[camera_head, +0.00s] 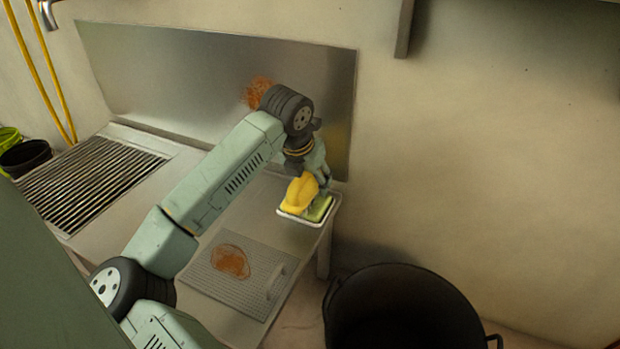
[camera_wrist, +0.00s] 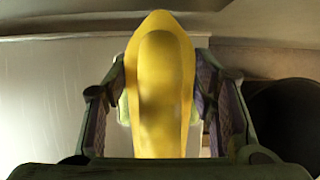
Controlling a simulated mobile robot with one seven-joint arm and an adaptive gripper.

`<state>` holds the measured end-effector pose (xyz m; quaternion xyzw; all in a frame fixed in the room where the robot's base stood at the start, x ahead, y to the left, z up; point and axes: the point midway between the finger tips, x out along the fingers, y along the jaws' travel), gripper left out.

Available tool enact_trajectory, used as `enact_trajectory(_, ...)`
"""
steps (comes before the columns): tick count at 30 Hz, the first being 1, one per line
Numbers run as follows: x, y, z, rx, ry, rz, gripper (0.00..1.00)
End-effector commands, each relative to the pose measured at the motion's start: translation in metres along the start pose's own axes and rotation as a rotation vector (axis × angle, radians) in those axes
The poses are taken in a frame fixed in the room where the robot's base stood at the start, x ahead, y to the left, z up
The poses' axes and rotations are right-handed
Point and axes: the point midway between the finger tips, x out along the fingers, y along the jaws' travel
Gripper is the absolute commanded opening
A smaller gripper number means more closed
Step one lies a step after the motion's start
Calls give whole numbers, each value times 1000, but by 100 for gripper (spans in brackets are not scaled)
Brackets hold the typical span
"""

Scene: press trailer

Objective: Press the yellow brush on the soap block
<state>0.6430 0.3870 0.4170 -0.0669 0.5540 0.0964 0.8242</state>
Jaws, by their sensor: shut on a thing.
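The yellow brush (camera_head: 299,192) is in my gripper (camera_head: 318,172) at the right end of the counter. In the wrist view the brush (camera_wrist: 160,85) stands between the two fingers of my gripper (camera_wrist: 163,100), which are shut on its sides. The green soap block (camera_head: 320,208) lies in a white tray (camera_head: 291,215) just right of and below the brush. The brush is over the tray and overlaps the soap in the head view. I cannot tell whether the brush touches the soap. The brush's underside is hidden.
A dark round bin (camera_head: 405,310) stands right of the counter. A metal splash panel (camera_head: 180,75) rises behind, and a slatted drain (camera_head: 92,180) is at left.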

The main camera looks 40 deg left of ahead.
Motion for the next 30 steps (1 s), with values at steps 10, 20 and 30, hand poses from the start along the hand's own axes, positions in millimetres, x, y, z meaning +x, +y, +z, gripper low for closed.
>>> enact_trajectory(10, 4, 0, -2, 0, 0, 0, 29)
enact_trajectory(20, 6, 0, -2, 0, 0, 0, 29)
enact_trajectory(30, 6, 0, -2, 0, -1, 0, 29)
